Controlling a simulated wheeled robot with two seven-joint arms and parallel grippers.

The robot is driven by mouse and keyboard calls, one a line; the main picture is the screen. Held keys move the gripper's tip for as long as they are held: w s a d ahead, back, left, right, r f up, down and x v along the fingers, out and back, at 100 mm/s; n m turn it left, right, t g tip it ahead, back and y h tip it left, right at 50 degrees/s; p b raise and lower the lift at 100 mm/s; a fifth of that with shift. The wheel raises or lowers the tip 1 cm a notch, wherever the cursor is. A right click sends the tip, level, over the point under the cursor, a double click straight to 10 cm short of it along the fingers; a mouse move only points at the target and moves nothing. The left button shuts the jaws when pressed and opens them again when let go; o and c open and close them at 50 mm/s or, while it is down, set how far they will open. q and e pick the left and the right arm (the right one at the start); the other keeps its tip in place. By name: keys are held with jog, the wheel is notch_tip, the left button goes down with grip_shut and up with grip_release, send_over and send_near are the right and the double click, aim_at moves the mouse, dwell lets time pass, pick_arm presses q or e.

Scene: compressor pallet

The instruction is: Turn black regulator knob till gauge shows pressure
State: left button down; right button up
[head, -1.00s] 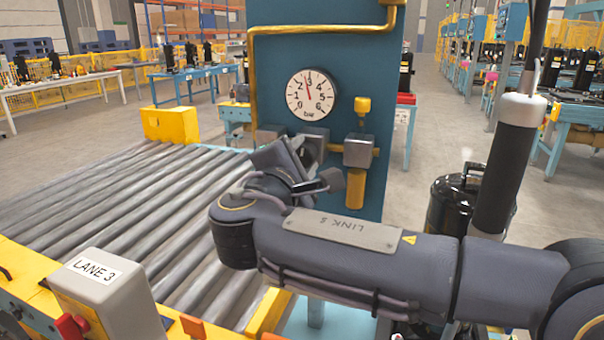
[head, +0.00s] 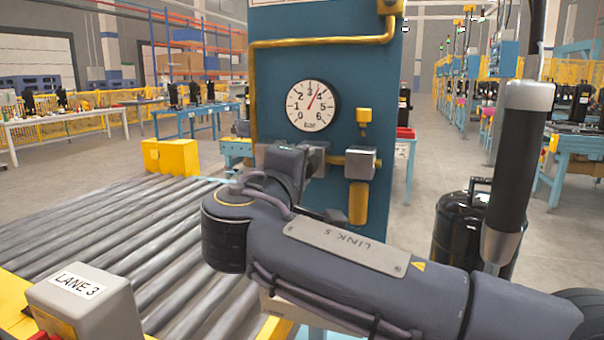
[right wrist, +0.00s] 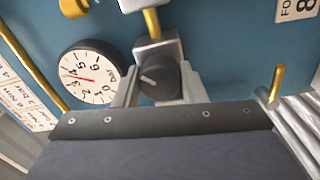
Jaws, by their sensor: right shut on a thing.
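The black regulator knob (right wrist: 158,80) has a pale pointer mark and sits on a grey metal block on the blue panel. My right gripper (right wrist: 160,88) is shut on it, one finger on each side. In the head view the knob is hidden behind my right gripper (head: 305,158) and wrist. The round white pressure gauge (head: 313,105), marked 0 to 6 bar, is above. Its red needle points up and to the right, between 3 and 4. The gauge also shows tilted in the right wrist view (right wrist: 92,92). My left gripper is out of view.
Yellow pipes (head: 325,41) run over the blue panel (head: 375,70). A second grey fitting (head: 360,163) with a yellow bowl is just right of the knob. A roller conveyor (head: 110,235) with a grey LANE 3 box (head: 85,300) lies at the left. A black tank (head: 462,225) stands at the right.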

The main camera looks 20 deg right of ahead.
dwell(0.4)
jog(key=o, duration=1)
jog(key=shift+s, duration=0.1)
jog(key=p+v, duration=0.1)
jog(key=v, duration=0.6)
jog(key=shift+s+a, duration=0.25)
jog(key=shift+f, duration=0.1)
